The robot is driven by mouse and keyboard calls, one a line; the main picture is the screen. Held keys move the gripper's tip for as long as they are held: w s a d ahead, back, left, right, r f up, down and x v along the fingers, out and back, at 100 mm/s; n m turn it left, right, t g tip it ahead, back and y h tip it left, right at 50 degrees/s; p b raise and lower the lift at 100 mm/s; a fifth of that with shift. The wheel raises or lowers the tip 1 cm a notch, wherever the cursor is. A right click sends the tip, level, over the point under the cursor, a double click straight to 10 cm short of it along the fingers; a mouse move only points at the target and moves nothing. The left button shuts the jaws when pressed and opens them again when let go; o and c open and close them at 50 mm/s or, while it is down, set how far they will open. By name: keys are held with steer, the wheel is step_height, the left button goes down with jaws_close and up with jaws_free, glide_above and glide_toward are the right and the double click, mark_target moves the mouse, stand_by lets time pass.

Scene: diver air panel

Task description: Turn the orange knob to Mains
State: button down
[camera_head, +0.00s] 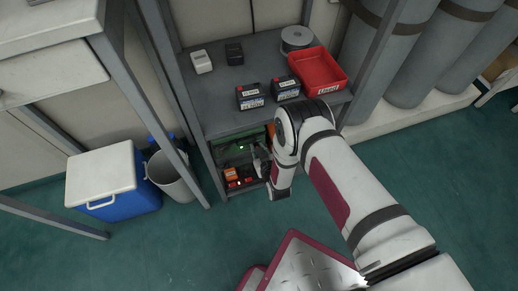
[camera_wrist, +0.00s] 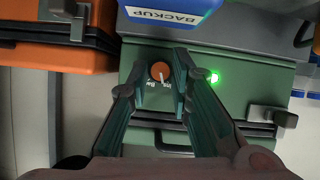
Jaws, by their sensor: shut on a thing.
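The orange knob (camera_wrist: 157,71) is on a green case (camera_wrist: 255,100), between the two fingertips of my gripper (camera_wrist: 153,88) in the wrist view. My gripper is shut on the knob. A pale pointer line on the knob points downward, slightly right, in that view. Small white lettering sits just below the knob, too small and partly covered to read fully. A green light (camera_wrist: 213,77) glows on the case right of the knob. In the head view my gripper (camera_head: 260,165) reaches into the lower shelf at the green case (camera_head: 228,152); the knob is hidden there.
A blue box labelled BACKUP (camera_wrist: 172,17) and an orange case (camera_wrist: 75,75) adjoin the green case. Above, a shelf (camera_head: 215,105) holds dark batteries (camera_head: 250,97) and a red tray (camera_head: 322,72). A bin (camera_head: 172,175) and blue cooler (camera_head: 125,205) stand left.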

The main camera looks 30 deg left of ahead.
steer(key=n+t+b, duration=0.1)
steer(key=n+t+h+b, duration=0.1)
steer(key=n, duration=0.1)
steer(key=shift+s+a+f+h, duration=0.1)
steer(key=shift+s+a+h, duration=0.1)
steer(key=shift+h, duration=0.1)
steer(key=shift+n, duration=0.3)
stand_by(0.4)
steer(key=c, duration=1.4)
jaws_free()
steer(key=shift+c, duration=0.2)
steer(key=shift+s+d, duration=0.1)
steer(key=v, duration=1.1)
steer(key=shift+s+d, duration=0.15)
steer(key=shift+s, duration=0.25)
